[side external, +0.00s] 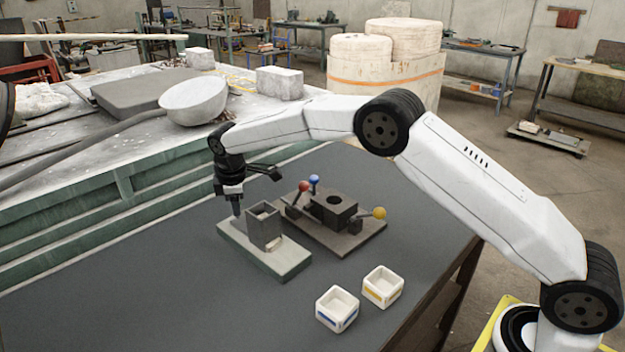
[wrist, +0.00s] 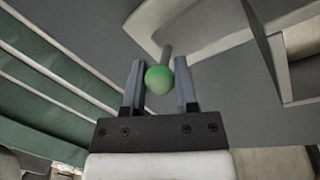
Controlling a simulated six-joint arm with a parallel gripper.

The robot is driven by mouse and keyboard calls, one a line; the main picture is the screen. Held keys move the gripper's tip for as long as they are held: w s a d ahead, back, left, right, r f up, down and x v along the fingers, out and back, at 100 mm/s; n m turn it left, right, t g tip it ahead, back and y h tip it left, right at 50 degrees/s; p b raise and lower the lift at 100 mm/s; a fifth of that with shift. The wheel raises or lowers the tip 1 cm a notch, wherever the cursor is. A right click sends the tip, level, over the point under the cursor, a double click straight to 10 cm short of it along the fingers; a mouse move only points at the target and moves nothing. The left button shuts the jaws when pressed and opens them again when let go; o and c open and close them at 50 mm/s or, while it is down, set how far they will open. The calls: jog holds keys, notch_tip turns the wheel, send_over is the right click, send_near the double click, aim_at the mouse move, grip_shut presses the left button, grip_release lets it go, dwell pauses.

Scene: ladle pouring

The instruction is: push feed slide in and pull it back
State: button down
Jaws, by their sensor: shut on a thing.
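My gripper is shut on this knob. In the side view my gripper (side external: 236,208) points down at the left end of the feeder's pale base (side external: 290,265), beside the dark, open-topped hopper (side external: 263,228). The knob is hidden behind the fingers there. How far the slide sits in the hopper cannot be told.
A dark block with a round hole (side external: 334,207) and red, blue and yellow knobs stands behind the feeder. Two small white boxes, blue-striped (side external: 337,309) and yellow-striped (side external: 383,286), stand in front right. A ladle (side external: 194,100) lies on the bench behind. The table's left front is clear.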

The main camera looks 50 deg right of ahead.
jog(key=shift+s, duration=1.45)
jog(key=shift+c, duration=2)
grip_release()
notch_tip(320, 180, up, 8)
jog(key=s, duration=0.1)
jog(key=shift+s+a+f, duration=0.15)
jog(key=shift+a, duration=0.2)
jog(key=s+d+f+m, duration=0.1)
jog(key=s+d+m, duration=0.4)
jog(key=s, duration=0.5)
jog(key=shift+s+d+f+y, duration=0.3)
jog(key=shift+d+f+y, duration=0.1)
jog(key=s+d+f+m, duration=0.1)
jog(key=s+m, duration=0.1)
jog(key=s, duration=0.4)
jog(key=s+d+f+m, duration=0.2)
jog(key=s, duration=0.5)
jog(key=s+d+f+m, duration=0.1)
jog(key=s+f+m, duration=0.1)
jog(key=s, duration=0.4)
jog(key=shift+s+d+f+m+t, duration=0.15)
jog(key=shift+s+f+m+t, duration=0.15)
jog(key=shift+t, duration=0.1)
